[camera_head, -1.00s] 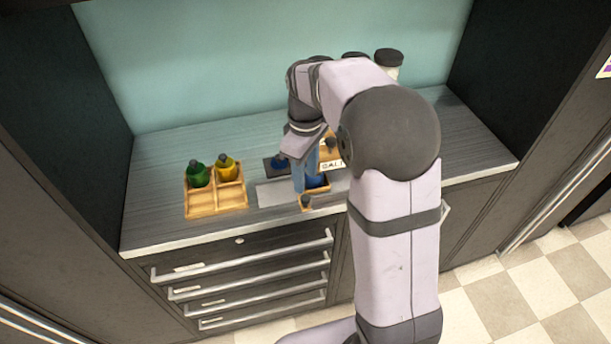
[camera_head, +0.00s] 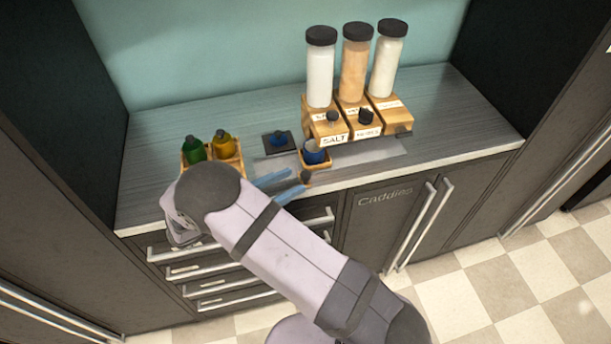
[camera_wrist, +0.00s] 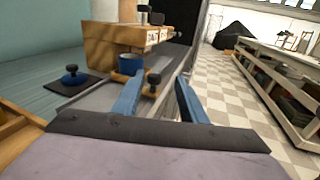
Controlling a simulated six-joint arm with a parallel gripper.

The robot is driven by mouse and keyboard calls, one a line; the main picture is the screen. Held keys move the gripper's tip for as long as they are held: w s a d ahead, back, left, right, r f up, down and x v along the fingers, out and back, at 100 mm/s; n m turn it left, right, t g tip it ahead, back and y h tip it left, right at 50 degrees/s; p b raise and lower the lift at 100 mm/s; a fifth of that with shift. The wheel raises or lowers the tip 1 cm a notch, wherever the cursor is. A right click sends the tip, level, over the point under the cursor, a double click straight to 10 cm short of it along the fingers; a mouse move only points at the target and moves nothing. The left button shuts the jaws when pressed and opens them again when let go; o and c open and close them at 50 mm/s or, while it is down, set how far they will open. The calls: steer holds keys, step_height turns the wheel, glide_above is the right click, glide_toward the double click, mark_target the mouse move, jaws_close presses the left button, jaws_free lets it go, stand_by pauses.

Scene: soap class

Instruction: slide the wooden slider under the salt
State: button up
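The wooden slider (camera_head: 324,164) sits on the counter in front of the salt dispenser, with a blue cup (camera_head: 314,153) in it and a dark knob (camera_head: 306,177) at its near end. The salt dispenser (camera_head: 318,121) is a wooden block labelled SALT, under a white jar with a black lid. My gripper (camera_head: 296,180) is open and empty at the counter's front edge, just left of the knob. In the wrist view the knob (camera_wrist: 153,82) shows ahead between the two blue fingers. I cannot tell whether a finger touches it.
Two similar dispensers (camera_head: 366,125) stand right of the salt. A blue knobbed piece (camera_head: 279,139) on a dark pad lies left of the slider. A wooden tray (camera_head: 240,163) with green and yellow bottles stands further left, partly hidden by my arm. Cabinets with handles drop below the counter.

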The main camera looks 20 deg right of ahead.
mark_target(302, 176)
steer(key=shift+a+f+n+t, duration=0.55)
steer(key=shift+f+n+t, duration=0.05)
steer(key=shift+f+t, duration=0.2)
steer(key=shift+p+x, duration=1.5)
steer(key=shift+x, duration=1.5)
steer(key=shift+w+d, duration=0.3)
steer(key=shift+d, duration=0.35)
steer(key=shift+d, duration=0.1)
jaws_close()
